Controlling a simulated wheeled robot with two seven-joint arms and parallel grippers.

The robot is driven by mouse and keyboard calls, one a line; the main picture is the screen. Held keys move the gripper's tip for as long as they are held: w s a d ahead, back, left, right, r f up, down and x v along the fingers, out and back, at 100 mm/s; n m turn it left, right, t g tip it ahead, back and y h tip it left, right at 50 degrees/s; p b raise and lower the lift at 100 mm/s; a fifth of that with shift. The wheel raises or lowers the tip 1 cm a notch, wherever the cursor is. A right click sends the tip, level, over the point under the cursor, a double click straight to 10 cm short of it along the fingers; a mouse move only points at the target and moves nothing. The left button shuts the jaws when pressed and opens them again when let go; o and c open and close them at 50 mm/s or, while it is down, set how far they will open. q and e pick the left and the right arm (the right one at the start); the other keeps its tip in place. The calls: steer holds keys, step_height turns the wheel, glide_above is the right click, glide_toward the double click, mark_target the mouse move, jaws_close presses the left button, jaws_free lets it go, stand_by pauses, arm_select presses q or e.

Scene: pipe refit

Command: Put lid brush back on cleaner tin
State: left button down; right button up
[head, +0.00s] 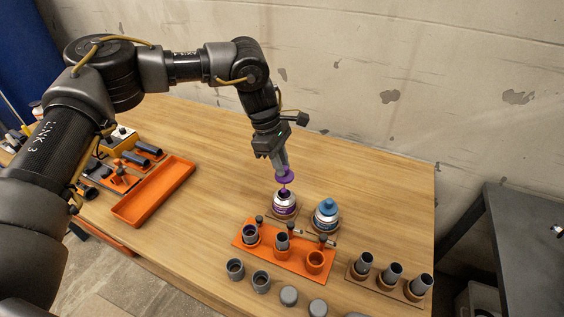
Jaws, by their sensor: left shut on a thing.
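My left gripper (280,165) is shut on the purple lid brush (286,176). It holds the lid brush upright just above the open cleaner tin (284,204). The tin is white with a purple label and a dark opening, and stands on a small brown base. The brush's lower end is at or just over the tin's mouth; I cannot tell whether it has entered. A second tin (326,214) with a blue lid stands to the right of it, closed. My right gripper is not in view.
An orange rack (270,257) with grey pipe fittings stands in front of the tins. Several grey pipe pieces (392,270) stand at right, and caps lie near the front edge. An empty orange tray (152,190) lies at left. The table behind the tins is clear.

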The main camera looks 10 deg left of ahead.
mark_target(281, 180)
arm_select(q)
steer(key=shift+f, duration=0.4)
steer(key=shift+f, duration=0.1)
steer(key=shift+f+b, duration=0.75)
steer(key=shift+f, duration=0.25)
steer(key=shift+f+b, duration=0.65)
steer(key=shift+f, duration=0.45)
steer(key=shift+f+b, duration=0.4)
steer(key=shift+f, duration=0.15)
steer(key=shift+f, duration=0.3)
stand_by(0.6)
